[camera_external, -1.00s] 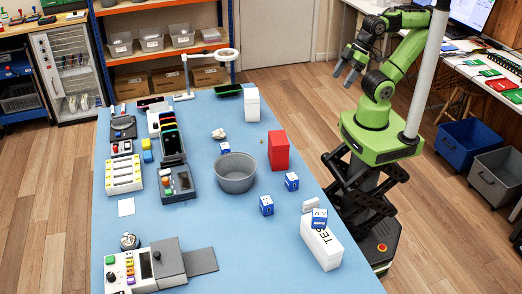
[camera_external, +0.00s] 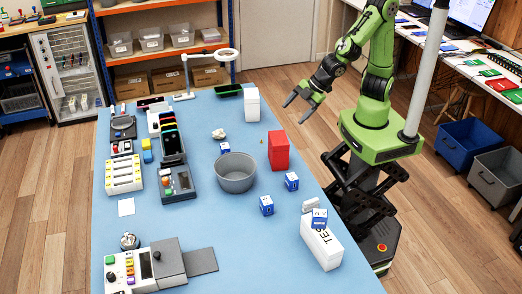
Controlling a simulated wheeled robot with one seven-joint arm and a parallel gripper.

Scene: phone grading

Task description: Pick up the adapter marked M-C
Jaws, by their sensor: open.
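Several small blue-and-white cubes that may be the adapters are on the blue table. One blue-and-white cube (camera_external: 292,181) stands right of the grey bowl, and another cube (camera_external: 266,205) stands nearer the front. A further small cube (camera_external: 224,148) is behind the bowl. The markings are too small to read, so I cannot tell which is M-C. My gripper (camera_external: 295,108) is open and empty, in the air beyond the table's right edge, to the right of the white box.
A grey bowl (camera_external: 236,173), a red box (camera_external: 278,151) and a white box (camera_external: 251,104) stand on the blue table (camera_external: 220,220). Devices and trays fill its left side.

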